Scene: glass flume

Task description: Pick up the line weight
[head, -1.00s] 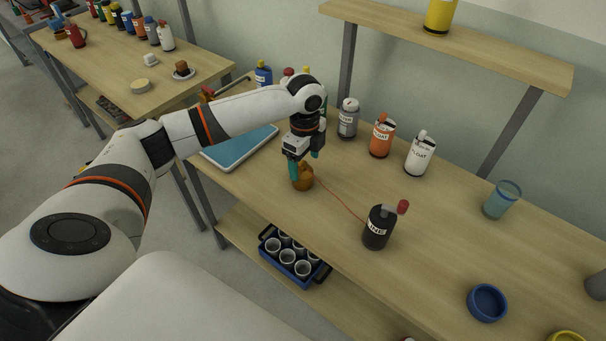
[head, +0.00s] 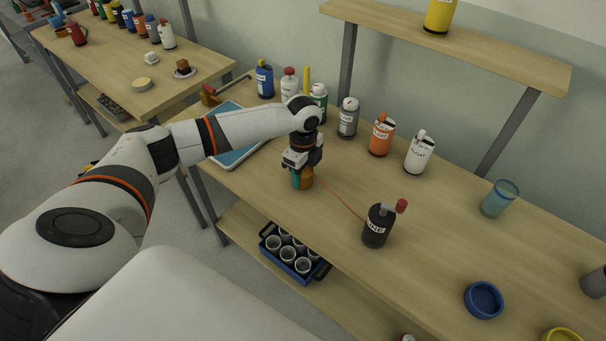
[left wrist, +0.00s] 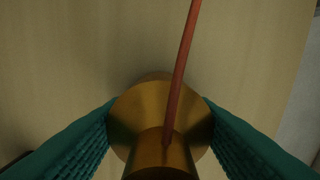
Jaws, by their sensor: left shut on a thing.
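The line weight (head: 306,182) is a small brass-coloured piece on the wooden table, near its front edge. In the left wrist view the weight (left wrist: 160,118) is round with a narrower neck, and a red line runs from it. My left gripper (head: 302,178) points down and is shut on the weight; its teal fingers (left wrist: 160,130) press on both sides. I cannot tell whether the weight touches the table. The red line (head: 343,200) leads to a black bottle labelled LINE (head: 377,226) with a red part on top. My right gripper is not in view.
Orange (head: 381,137) and white (head: 419,153) FLOAT bottles and a grey one (head: 348,118) stand behind. A blue tray (head: 236,148) lies under my forearm. A glass (head: 499,198) and a blue bowl (head: 484,300) are at right. The table's middle is mostly clear.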

